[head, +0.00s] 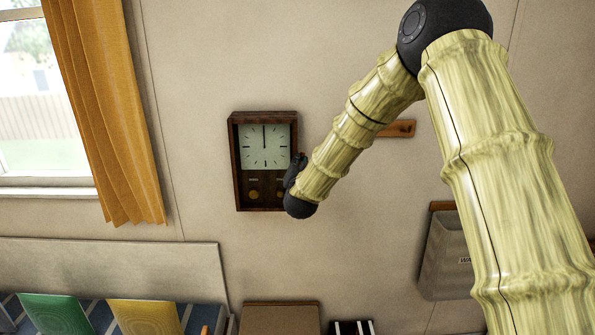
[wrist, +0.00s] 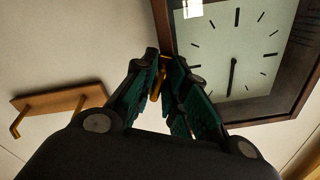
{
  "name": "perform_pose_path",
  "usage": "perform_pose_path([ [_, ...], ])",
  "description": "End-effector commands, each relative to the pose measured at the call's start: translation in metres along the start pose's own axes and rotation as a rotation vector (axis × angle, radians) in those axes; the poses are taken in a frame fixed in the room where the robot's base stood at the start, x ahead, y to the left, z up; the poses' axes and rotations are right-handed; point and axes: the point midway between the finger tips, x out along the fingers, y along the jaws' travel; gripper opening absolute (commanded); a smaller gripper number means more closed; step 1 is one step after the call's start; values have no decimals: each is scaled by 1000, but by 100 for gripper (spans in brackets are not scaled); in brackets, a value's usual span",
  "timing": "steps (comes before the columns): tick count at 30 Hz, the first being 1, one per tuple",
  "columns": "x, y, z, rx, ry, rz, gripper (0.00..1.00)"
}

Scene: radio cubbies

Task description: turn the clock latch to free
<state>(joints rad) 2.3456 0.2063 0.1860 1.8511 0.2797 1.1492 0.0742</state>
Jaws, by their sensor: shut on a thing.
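The clock (head: 263,147) hangs on the wall in the middle of the head view, a dark wooden case with a white square face and brass parts below. Its face and case also show in the wrist view (wrist: 238,45). My gripper (head: 298,165) is at the right side of the case in the head view, partly hidden by my arm. In the wrist view my gripper (wrist: 159,65) is shut on the brass clock latch (wrist: 155,84) beside the case edge. Part of the latch is hidden between the fingers, so its exact turn is hard to tell.
A wooden peg rail (head: 402,129) is on the wall right of the clock, behind my arm. An orange curtain (head: 105,110) hangs left. Below are green (head: 55,312) and yellow (head: 145,314) cushions. A grey wall pocket (head: 447,255) hangs lower right.

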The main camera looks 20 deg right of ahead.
Motion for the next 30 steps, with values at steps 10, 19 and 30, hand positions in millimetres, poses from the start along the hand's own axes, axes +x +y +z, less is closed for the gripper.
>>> perform_pose_path([
  [10, -1, 7, 4, -291, -4, 0, 0],
  [19, -1, 10, 2, -442, -6, 1, 0],
  [30, -1, 11, 1, -495, -6, 2, 0],
])
